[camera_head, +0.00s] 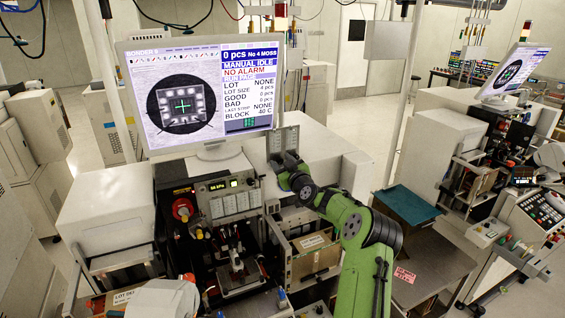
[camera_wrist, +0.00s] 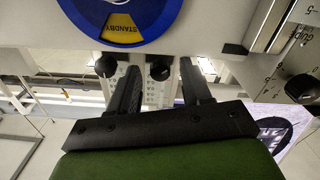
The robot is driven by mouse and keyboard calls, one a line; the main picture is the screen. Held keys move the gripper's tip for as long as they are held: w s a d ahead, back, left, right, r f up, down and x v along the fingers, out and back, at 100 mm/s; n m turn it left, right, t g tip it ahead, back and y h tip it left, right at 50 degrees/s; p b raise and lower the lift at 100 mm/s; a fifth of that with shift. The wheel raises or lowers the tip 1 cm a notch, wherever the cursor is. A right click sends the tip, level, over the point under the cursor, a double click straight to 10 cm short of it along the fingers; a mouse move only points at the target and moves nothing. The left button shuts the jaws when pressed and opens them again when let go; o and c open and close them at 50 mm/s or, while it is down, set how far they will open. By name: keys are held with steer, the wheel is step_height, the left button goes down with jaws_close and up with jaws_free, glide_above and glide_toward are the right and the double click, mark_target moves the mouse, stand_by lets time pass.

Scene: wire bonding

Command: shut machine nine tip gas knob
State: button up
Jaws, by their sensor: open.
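Machine nine is the near bonder under the monitor (camera_head: 205,95) that reads "BONDER 9" and "MANUAL IDLE". My gripper (camera_head: 279,163) is at the right side of its front panel in the head view. In the wrist view my gripper (camera_wrist: 160,64) is open, with two black fingers pointing at a panel. A black round knob (camera_wrist: 160,70) shows in the gap between the fingertips; I cannot tell whether they touch it. A second black knob (camera_wrist: 105,67) lies just left of the left finger. No label names the tip gas knob, so I cannot tell which it is.
A blue dial (camera_wrist: 120,18) with a yellow "STANDBY" field is close above the fingers. A gauge with a black knob (camera_wrist: 303,88) is at the right. The front panel (camera_head: 228,193) has a green display and a red knob (camera_head: 182,209). A grey table (camera_head: 440,262) stands at the right.

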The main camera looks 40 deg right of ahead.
steer(key=shift+c, duration=0.3)
jaws_close()
steer(key=shift+f+m+b, duration=0.1)
steer(key=shift+m+b, duration=0.3)
steer(key=shift+b, duration=0.1)
steer(key=shift+m+b, duration=0.8)
steer(key=shift+b, duration=0.2)
steer(key=shift+m+b, duration=1.05)
steer(key=shift+m, duration=0.75)
steer(key=shift+o, duration=0.3)
jaws_free()
